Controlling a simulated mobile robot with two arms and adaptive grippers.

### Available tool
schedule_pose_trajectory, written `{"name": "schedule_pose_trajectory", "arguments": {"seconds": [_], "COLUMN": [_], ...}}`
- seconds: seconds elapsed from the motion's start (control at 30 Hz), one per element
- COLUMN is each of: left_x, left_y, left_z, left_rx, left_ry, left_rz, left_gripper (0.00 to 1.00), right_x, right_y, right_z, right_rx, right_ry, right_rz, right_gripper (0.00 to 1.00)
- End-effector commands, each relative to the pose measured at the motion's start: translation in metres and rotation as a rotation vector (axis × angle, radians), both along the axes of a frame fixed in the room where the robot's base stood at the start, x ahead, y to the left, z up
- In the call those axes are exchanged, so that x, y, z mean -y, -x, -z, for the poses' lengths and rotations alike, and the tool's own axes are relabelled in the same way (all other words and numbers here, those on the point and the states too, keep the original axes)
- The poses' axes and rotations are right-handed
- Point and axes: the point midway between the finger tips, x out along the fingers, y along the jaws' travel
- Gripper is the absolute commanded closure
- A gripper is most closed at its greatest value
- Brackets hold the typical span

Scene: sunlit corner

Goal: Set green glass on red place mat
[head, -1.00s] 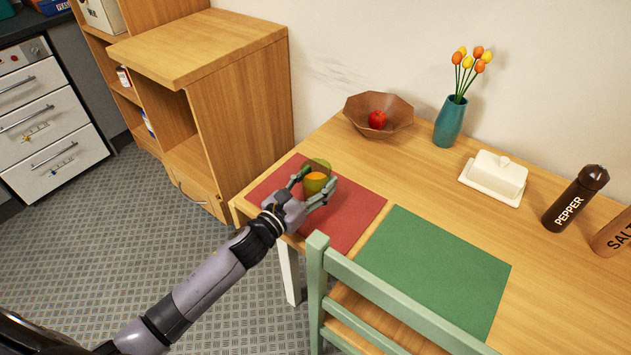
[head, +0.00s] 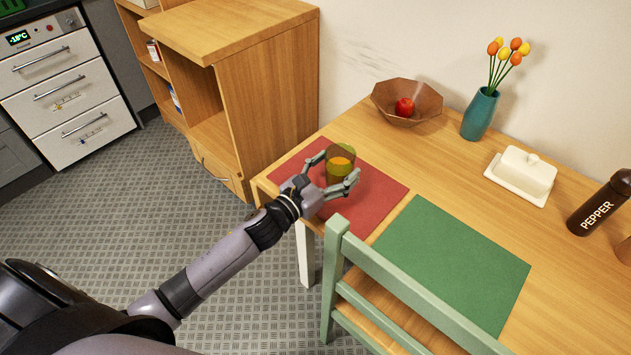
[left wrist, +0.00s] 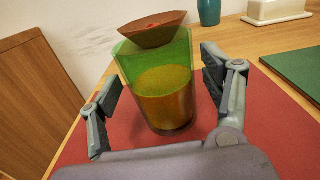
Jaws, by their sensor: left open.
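The green glass (head: 340,163) holds an orange-brown drink and stands upright on the red place mat (head: 378,188), near the mat's far left part. In the left wrist view the glass (left wrist: 165,90) stands between the two fingers, with a visible gap on each side, and the red mat (left wrist: 265,130) lies under it. My left gripper (head: 332,178) is open around the glass, low over the mat. It also shows in the left wrist view (left wrist: 160,100). My right gripper is not in view.
A green place mat (head: 455,262) lies to the right, behind a green chair (head: 385,280). A wooden bowl (head: 385,100) with a red apple, a teal vase (head: 480,115), a butter dish (head: 522,175) and a pepper mill (head: 602,203) stand farther back. A wooden cabinet (head: 265,90) is on the left.

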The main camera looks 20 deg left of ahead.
Motion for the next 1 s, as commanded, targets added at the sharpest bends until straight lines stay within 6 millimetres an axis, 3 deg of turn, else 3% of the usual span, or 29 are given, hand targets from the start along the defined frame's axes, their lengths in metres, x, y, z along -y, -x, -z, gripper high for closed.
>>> {"name": "schedule_pose_trajectory", "arguments": {"seconds": [0.3,0.5,0.7,1.0], "left_x": [-0.022,-0.033,-0.037,-0.037], "left_y": [0.06,0.088,0.099,0.1], "left_z": [0.001,0.001,0.0,-0.001], "left_rx": [-0.003,-0.002,0.0,0.0], "left_ry": [0.0,0.0,-0.001,-0.001], "left_rz": [-0.001,-0.001,0.0,0.0], "left_gripper": [0.28,0.28,0.28,0.28], "right_x": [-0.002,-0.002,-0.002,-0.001], "right_y": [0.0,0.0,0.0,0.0], "right_z": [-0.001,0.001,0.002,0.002], "right_rx": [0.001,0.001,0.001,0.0], "right_ry": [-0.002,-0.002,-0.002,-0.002], "right_rz": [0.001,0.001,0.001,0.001], "right_gripper": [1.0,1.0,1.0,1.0]}}
